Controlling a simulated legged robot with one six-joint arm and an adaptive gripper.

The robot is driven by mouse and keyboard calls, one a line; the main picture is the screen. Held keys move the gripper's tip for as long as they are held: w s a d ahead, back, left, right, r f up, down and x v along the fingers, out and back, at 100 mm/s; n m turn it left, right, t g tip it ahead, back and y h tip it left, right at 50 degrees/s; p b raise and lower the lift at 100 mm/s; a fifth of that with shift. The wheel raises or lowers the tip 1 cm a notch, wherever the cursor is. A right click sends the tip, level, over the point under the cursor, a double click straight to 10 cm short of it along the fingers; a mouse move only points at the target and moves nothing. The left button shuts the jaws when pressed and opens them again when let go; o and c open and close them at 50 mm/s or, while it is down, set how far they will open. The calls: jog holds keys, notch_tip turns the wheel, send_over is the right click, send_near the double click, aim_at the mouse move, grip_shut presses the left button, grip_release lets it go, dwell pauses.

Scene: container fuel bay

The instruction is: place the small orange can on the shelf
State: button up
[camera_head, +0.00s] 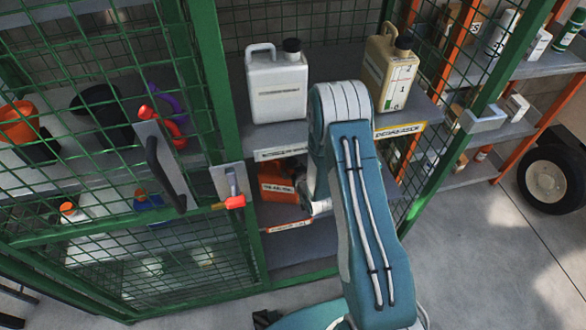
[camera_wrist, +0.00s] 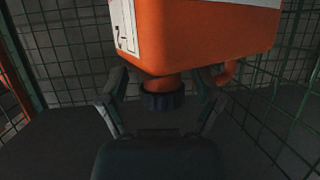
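The small orange can (camera_head: 278,184) is in the lower compartment of the green cage, behind the shelf front and left of my arm. In the wrist view the orange can (camera_wrist: 205,35) fills the upper middle, with its black cap (camera_wrist: 163,101) pointing down in the picture and a white label at its left. My gripper (camera_wrist: 164,82) has one finger on each side of the can's neck, with gaps visible between fingers and neck, so it looks open. In the head view the fingers are hidden by my arm. The shelf (camera_head: 300,255) shows below the can.
A white canister (camera_head: 276,88) and a beige canister (camera_head: 387,68) stand on the shelf above. A mesh door with a black handle (camera_head: 165,172) and a red-tipped latch (camera_head: 234,202) is at left. Mesh walls are close on both sides. Open floor lies at the right.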

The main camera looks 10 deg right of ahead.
jog(key=v, duration=1.2)
dwell(0.5)
